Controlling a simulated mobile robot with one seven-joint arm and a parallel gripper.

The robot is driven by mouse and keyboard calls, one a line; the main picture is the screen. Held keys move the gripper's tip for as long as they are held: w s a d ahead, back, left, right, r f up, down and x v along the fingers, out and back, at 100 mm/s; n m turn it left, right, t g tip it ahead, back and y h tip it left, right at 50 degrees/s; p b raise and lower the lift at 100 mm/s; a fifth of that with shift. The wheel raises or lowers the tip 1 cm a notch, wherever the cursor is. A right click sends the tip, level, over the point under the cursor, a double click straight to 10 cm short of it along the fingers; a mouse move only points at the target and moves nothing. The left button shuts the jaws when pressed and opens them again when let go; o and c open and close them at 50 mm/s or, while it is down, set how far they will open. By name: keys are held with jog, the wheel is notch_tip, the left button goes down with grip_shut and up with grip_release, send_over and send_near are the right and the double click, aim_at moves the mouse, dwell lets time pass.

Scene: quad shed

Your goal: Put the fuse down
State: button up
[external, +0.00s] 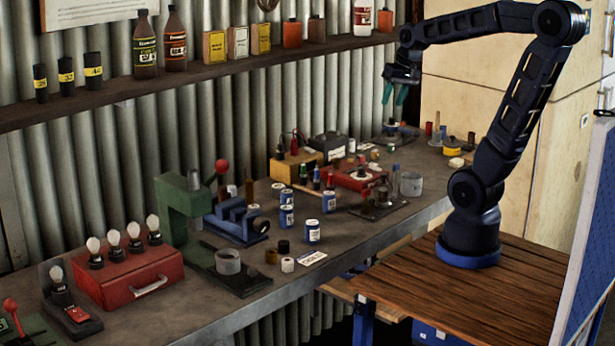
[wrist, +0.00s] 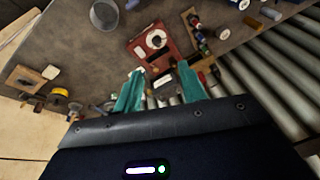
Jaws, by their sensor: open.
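My gripper (external: 396,92) is raised above the far end of the workbench, in front of the corrugated wall. Its two teal fingers are apart. In the wrist view my gripper (wrist: 161,72) also shows open, with bench items seen beyond and between the fingers, and I see nothing held. I cannot pick out the fuse with certainty among the small parts on the bench. A red box with a round white part (wrist: 138,48) lies on the bench beyond the fingertips; the red box also shows in the external view (external: 345,180).
The grey bench (external: 190,290) is crowded with blue-labelled jars (external: 312,232), a green press (external: 180,208), a red bulb box (external: 130,280) and a grey cup (external: 411,184). A shelf (external: 110,105) with bottles runs along the wall. Bare bench shows along the front edge.

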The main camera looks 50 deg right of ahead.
jog(key=s+a+f+n+t, duration=0.1)
jog(key=s+a+n, duration=0.2)
jog(key=s, duration=0.7)
jog(key=shift+a+f+n+h, duration=0.2)
jog(key=shift+a+n+h, duration=0.2)
jog(key=shift+a, duration=0.45)
